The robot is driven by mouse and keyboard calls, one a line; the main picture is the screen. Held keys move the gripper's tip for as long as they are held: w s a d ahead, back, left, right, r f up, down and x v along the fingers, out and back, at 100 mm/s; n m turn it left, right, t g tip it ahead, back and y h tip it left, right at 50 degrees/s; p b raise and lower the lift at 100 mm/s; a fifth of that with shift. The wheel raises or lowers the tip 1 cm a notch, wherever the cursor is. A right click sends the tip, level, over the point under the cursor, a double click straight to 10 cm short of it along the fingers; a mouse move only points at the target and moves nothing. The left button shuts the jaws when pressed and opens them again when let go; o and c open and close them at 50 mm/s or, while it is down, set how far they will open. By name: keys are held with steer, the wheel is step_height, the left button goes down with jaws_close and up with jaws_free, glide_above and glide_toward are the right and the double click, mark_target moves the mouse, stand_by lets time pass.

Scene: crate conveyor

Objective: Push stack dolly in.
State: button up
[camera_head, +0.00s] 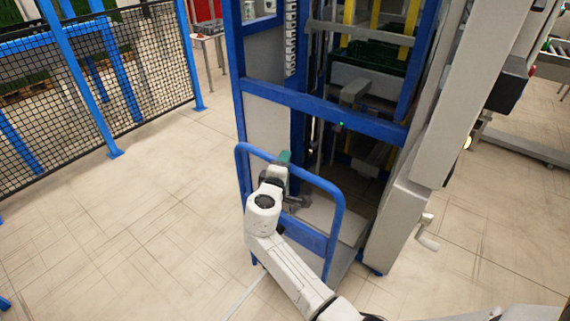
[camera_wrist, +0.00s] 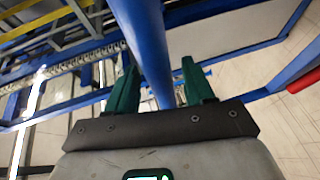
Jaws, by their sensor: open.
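The stack dolly (camera_head: 312,245) stands at the foot of the blue-framed machine, its grey platform partly within the frame's opening. Its blue tube handle (camera_head: 333,220) rises on the near side. My gripper (camera_head: 284,158) is at the top bar of this handle, with my arm coming from below. In the wrist view the green fingers of my gripper (camera_wrist: 158,72) are apart, and a blue tube (camera_wrist: 142,35) passes between them. I cannot tell whether either finger touches it. The dolly's wheels are mostly hidden.
The blue-framed machine (camera_head: 320,108) stands beyond the dolly, with a dark green crate (camera_head: 375,60) inside. A grey column with a crank handle (camera_head: 428,232) is on the right. A black mesh fence (camera_head: 70,110) runs along the left. Floor between fence and dolly is clear.

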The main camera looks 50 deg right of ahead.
steer(key=v, duration=0.9)
steer(key=shift+a+b, duration=0.15)
steer(key=shift+b, duration=0.25)
steer(key=shift+s+r, duration=0.1)
steer(key=shift+s, duration=0.05)
steer(key=s+a+f+m+g+y, duration=0.35)
steer(key=s+f+y, duration=0.25)
steer(key=s+f, duration=0.55)
steer(key=s+a+f+g+y, duration=0.1)
steer(key=s+a+f+y, duration=0.2)
steer(key=s+a+y, duration=0.5)
steer(key=s+a, duration=0.4)
steer(key=s, duration=0.2)
steer(key=shift+a+f+g+y, duration=0.2)
steer(key=shift+f+g+y, duration=0.1)
steer(key=shift+f+g, duration=0.05)
steer(key=shift+m, duration=0.25)
